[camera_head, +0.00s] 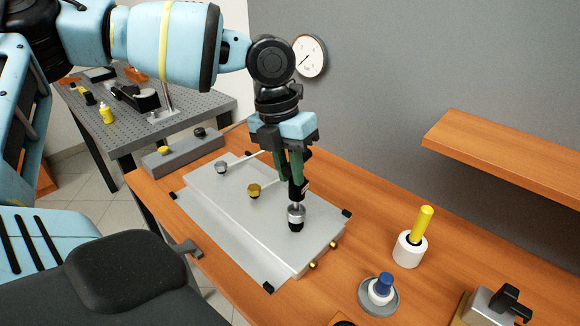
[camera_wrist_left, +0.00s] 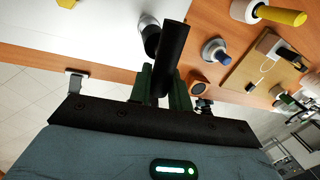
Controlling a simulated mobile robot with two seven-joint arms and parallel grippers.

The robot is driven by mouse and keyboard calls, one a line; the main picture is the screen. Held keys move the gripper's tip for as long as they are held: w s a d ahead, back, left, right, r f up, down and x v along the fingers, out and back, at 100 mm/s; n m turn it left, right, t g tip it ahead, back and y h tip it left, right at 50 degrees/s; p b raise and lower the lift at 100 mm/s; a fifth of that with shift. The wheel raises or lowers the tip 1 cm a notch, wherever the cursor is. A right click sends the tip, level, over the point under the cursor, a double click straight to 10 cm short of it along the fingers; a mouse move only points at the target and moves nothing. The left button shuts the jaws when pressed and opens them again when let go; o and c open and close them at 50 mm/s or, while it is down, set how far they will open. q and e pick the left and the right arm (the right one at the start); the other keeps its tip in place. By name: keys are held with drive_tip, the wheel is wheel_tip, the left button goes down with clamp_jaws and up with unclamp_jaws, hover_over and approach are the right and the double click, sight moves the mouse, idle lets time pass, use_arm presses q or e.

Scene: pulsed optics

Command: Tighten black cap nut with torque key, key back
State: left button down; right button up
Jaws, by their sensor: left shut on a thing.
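My left gripper (camera_head: 295,172) comes down over the grey plate (camera_head: 230,210), its green fingers shut on the black handle of the torque key (camera_head: 296,191). The key is about upright, its silver socket pointing down. The black cap nut (camera_head: 296,226) shows directly below the socket near the plate's right end; I cannot tell how far the socket sits over it. A silver nut (camera_head: 222,168) and a brass nut (camera_head: 254,190) are on the plate to the left. In the left wrist view the key's black handle (camera_wrist_left: 172,55) stands between the fingers. My right gripper is not in view.
A white holder (camera_head: 409,250) with a yellow-handled tool (camera_head: 422,222) stands right of the plate. A blue-topped piece (camera_head: 384,285) sits on a grey dish (camera_head: 366,300). A wooden shelf (camera_head: 500,155) juts from the wall. The bench (camera_head: 345,278) is bare between plate and dish.

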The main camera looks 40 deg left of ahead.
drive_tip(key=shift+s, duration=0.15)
use_arm(q)
drive_tip(key=shift+d+n, duration=0.1)
drive_tip(key=shift+n, duration=0.4)
drive_tip(key=n, duration=0.2)
drive_tip(key=n+t, duration=0.1)
drive_tip(key=shift+w+d+n, duration=0.3)
drive_tip(key=shift+d+n, duration=0.05)
drive_tip(key=shift+n, duration=0.05)
drive_tip(key=n, duration=0.3)
drive_tip(key=d+n+y, duration=0.1)
drive_tip(key=n, duration=0.1)
drive_tip(key=shift+w+n+t, duration=0.25)
drive_tip(key=shift+n+t, duration=0.05)
drive_tip(key=shift+f, duration=0.1)
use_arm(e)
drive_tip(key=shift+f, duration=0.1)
